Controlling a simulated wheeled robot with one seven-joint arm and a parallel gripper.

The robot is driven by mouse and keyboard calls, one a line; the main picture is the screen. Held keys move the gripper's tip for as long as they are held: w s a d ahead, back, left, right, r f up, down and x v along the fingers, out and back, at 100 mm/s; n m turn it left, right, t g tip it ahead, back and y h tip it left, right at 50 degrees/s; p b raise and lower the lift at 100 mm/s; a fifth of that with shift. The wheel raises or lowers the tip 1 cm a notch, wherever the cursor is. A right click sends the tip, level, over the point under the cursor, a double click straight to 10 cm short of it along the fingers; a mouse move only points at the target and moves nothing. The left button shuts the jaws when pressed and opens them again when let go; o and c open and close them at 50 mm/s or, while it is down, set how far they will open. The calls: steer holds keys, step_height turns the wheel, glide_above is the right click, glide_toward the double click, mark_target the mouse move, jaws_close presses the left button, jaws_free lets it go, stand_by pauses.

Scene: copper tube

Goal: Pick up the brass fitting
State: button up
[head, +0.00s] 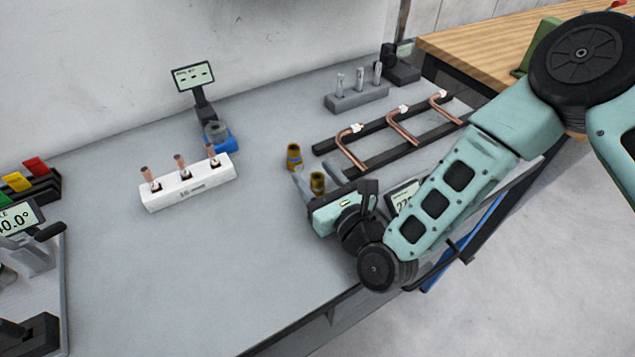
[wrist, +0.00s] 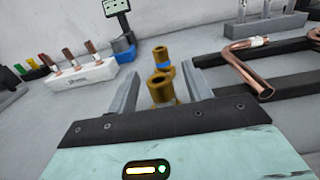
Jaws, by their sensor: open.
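Two brass fittings stand upright on the grey bench. The near brass fitting (head: 318,183) is between the fingers of my gripper (head: 314,171), and no firm contact shows. In the wrist view this near fitting (wrist: 161,89) stands between the two grey fingers, with a gap on each side. The far brass fitting (head: 293,158) has a blue band and stands just beyond the fingertips. In the wrist view the far fitting (wrist: 161,54) is partly hidden behind the near one. My gripper is open, low over the bench. The base of the near fitting is hidden.
Bent copper tubes (head: 401,127) lie on a dark rack (head: 327,146) to the right. A white block (head: 188,187) holds copper pieces to the left. A small display (head: 192,77) and a blue-based device (head: 218,138) stand behind. The front bench area is clear.

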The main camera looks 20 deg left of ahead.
jaws_close()
step_height(320, 180, up, 10)
steer(key=b, duration=0.1)
steer(key=shift+b, duration=0.35)
